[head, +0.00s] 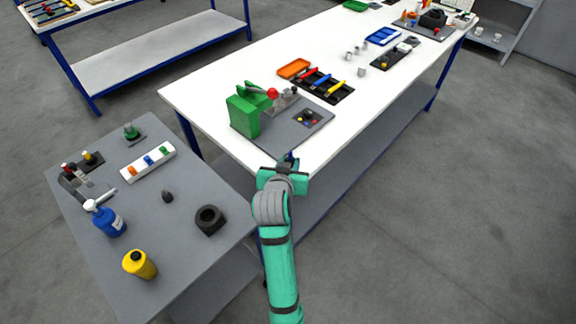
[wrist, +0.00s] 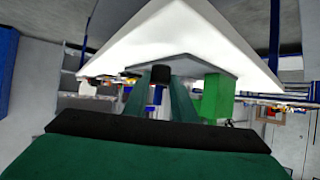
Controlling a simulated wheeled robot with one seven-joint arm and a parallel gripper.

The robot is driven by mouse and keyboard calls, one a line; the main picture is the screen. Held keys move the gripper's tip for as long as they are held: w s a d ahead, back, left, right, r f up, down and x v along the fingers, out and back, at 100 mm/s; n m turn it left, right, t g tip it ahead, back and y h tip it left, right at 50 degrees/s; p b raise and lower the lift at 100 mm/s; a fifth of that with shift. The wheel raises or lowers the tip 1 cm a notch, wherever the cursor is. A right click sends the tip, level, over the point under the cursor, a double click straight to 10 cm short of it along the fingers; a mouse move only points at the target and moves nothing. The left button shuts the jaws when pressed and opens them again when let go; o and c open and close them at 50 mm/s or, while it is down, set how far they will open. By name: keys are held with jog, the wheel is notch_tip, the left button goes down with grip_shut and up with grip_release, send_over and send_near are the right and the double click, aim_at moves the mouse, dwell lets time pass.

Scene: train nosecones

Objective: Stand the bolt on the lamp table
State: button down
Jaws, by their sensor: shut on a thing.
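My gripper (head: 283,170) is at the near corner of the long white table (head: 330,140), in front of the grey plate. In the wrist view its two green fingers (wrist: 163,98) are shut on a small dark piece with a round black end (wrist: 162,75), seemingly the bolt. A blue patch shows below that end; I cannot tell whether it is part of the piece. In the head view the gripper mostly hides it. A low grey table (head: 190,250) stands at the left.
A green press-like block (head: 243,112) stands on the grey plate (head: 275,135). The grey table holds a blue bottle (head: 109,222), a yellow can (head: 139,265), a black ring (head: 209,219), a dark cone (head: 167,196) and a white strip (head: 148,163). Bare surface lies between them.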

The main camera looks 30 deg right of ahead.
jog(key=shift+w+d+f, duration=0.1)
jog(key=shift+w+f, duration=0.1)
jog(key=shift+f, duration=0.2)
jog(key=shift+w+f, duration=0.15)
jog(key=shift+f, duration=0.45)
jog(key=shift+w+f, duration=0.15)
jog(key=shift+f, duration=0.45)
jog(key=shift+s+d+f, duration=0.1)
jog(key=shift+f, duration=0.3)
jog(key=shift+f, duration=0.15)
jog(key=c, duration=1.5)
grip_release()
jog(key=shift+o, duration=0.2)
